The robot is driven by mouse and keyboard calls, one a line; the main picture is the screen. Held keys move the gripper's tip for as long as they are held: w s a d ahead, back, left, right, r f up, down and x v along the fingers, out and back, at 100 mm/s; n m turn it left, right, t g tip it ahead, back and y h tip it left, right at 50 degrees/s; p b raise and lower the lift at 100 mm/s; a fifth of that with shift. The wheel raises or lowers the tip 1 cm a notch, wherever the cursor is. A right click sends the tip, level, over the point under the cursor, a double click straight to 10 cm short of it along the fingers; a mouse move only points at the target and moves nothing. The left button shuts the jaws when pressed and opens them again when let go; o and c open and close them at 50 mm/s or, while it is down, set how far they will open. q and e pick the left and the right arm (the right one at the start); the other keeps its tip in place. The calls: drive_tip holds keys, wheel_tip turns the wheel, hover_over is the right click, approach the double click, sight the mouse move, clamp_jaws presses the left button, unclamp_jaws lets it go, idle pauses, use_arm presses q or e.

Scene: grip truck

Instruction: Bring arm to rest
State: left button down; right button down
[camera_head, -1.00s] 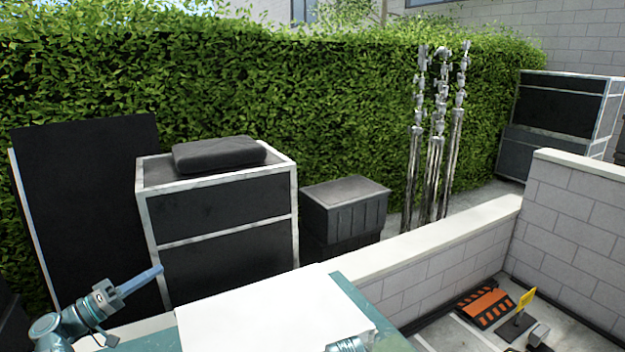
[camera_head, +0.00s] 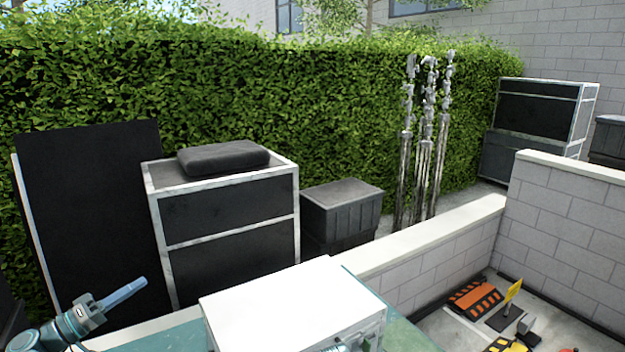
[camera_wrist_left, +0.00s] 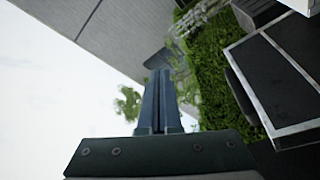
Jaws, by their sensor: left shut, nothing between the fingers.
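My left gripper (camera_head: 142,284) is at the lower left of the head view, pointing up and to the right. Its two fingers lie together with nothing between them. In the left wrist view the shut fingers (camera_wrist_left: 159,80) point up the picture, with sky, a grey wall and the hedge behind them. The fingers appear in front of a black panel and a black case in the head view, touching neither as far as I can see. A small piece of my right arm shows at the bottom edge; its gripper jaws are out of sight.
A black panel (camera_head: 90,210) and a white-edged black case (camera_head: 228,235) with a dark cushion (camera_head: 222,157) stand before the hedge (camera_head: 300,90). A dark bin (camera_head: 342,212) and metal stands (camera_head: 425,150) are farther right. A low block wall (camera_head: 425,250) crosses behind an orange-black ramp (camera_head: 475,299).

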use_arm(q)
drive_tip(key=s+d+f+m+g+y+b, duration=0.1)
drive_tip(key=d+f+m+g+b, duration=0.1)
drive_tip(key=d+f+g, duration=0.7)
drive_tip(key=s+d+f+m+g+y+b, duration=0.1)
drive_tip(key=d+f+g+y, duration=0.1)
drive_tip(key=d+f, duration=1.15)
drive_tip(key=s+d+f+m+g+y+b, duration=0.3)
drive_tip(key=s+d+f+g+y+b, duration=0.1)
drive_tip(key=s+d+f+y, duration=0.7)
drive_tip(key=shift+s+d+y, duration=0.55)
drive_tip(key=shift+s+y, duration=0.05)
drive_tip(key=shift+s, duration=0.5)
